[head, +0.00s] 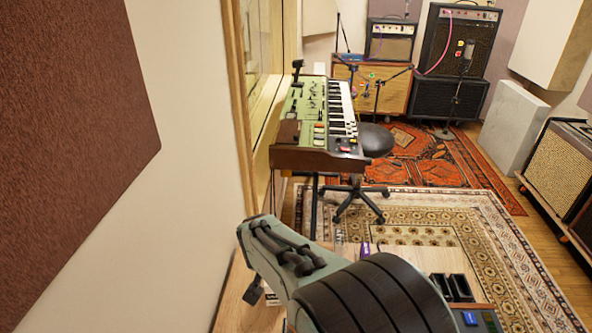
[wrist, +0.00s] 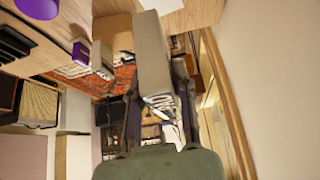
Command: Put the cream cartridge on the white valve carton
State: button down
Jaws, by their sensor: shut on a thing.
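In the wrist view my gripper (wrist: 158,105) is shut on a long grey-beige block, which I take to be the cream cartridge (wrist: 152,55). The block sticks out from between the two dark fingers toward the top of the picture. A white box-like thing (wrist: 160,5) shows at the top edge beyond the block's end, mostly cut off; it may be the white valve carton, but I cannot tell for sure. I cannot tell whether the block touches it. In the head view my own arm hides the gripper and the cartridge.
A wooden worktop (wrist: 195,15) holds a purple box (wrist: 80,53), a pale block (wrist: 103,56) and a black slotted unit (wrist: 14,44). In the head view a green keyboard (head: 308,110) stands behind, with a wall close on the left. Rugs (head: 480,225) cover the floor.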

jog(key=x, duration=0.2)
jog(key=a+x, duration=0.1)
jog(key=x, duration=0.2)
jog(key=shift+w+a, duration=0.1)
jog(key=shift+w, duration=0.15)
jog(key=shift+w+a+f, duration=0.1)
jog(key=shift+w+f, duration=0.1)
jog(key=shift+f, duration=1.6)
jog(key=c, duration=0.9)
grip_release()
jog(key=shift+f, duration=0.15)
jog(key=shift+c, duration=0.2)
jog(key=v, duration=1.2)
jog(key=s+d+r+g, duration=0.3)
jog(key=s+d, duration=0.8)
jog(key=d, duration=0.1)
jog(key=s+d+n+g, duration=0.1)
jog(key=s+d+g, duration=0.2)
jog(key=s, duration=1.2)
jog(key=shift+s+d+f+g+y, duration=0.2)
jog(key=shift+d+g+y, duration=0.15)
jog(key=shift+d, duration=0.75)
